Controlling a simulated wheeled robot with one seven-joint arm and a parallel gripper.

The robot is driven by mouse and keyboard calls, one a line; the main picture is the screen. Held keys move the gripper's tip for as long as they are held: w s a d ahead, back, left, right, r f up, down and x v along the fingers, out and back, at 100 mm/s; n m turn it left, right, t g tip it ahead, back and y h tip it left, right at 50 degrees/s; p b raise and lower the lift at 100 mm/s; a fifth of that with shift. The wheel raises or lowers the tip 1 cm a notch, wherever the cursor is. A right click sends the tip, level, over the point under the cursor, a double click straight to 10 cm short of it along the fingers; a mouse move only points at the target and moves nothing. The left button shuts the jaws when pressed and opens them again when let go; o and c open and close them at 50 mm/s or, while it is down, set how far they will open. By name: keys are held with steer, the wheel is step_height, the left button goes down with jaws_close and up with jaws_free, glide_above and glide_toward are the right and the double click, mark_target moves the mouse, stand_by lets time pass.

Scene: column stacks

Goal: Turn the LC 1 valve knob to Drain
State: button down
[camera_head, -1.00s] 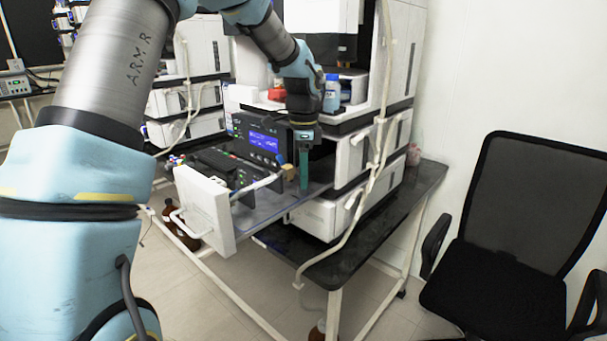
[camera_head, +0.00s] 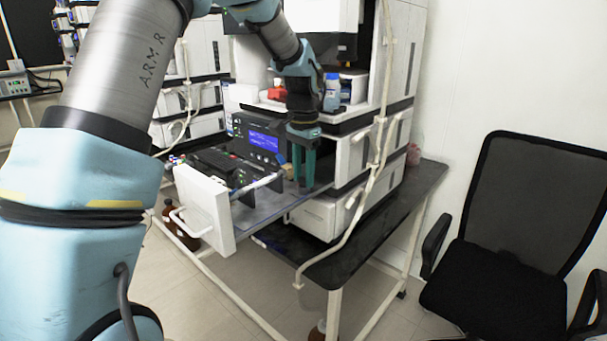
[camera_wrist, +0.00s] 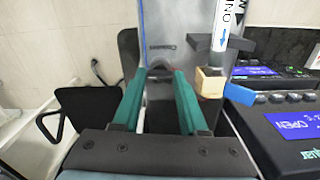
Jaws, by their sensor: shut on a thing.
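My gripper (camera_head: 303,186) points down over the pulled-out drawer, beside the pump module. A tan block (camera_wrist: 210,83) with a blue lever-like piece (camera_wrist: 241,94) is to the right of the fingers, apart from the grip. A white tube (camera_wrist: 222,38) with lettering and a blue arrow rises above the block.
The pump module's blue display (camera_head: 263,141) is left of my gripper; another display (camera_wrist: 300,124) is close at the wrist view's right. The white drawer front (camera_head: 207,208) sticks out with a handle. A hose (camera_head: 347,230) hangs on the right. A black chair (camera_head: 510,240) stands at right.

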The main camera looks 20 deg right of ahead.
mark_target(303, 179)
steer(key=n, duration=0.5)
steer(key=shift+n, duration=0.3)
steer(key=n, duration=0.4)
steer(key=shift+n, duration=0.4)
steer(key=shift+c, duration=2.2)
jaws_free()
step_height(303, 179, up, 11)
steer(key=b, duration=0.2)
steer(key=shift+f, duration=0.1)
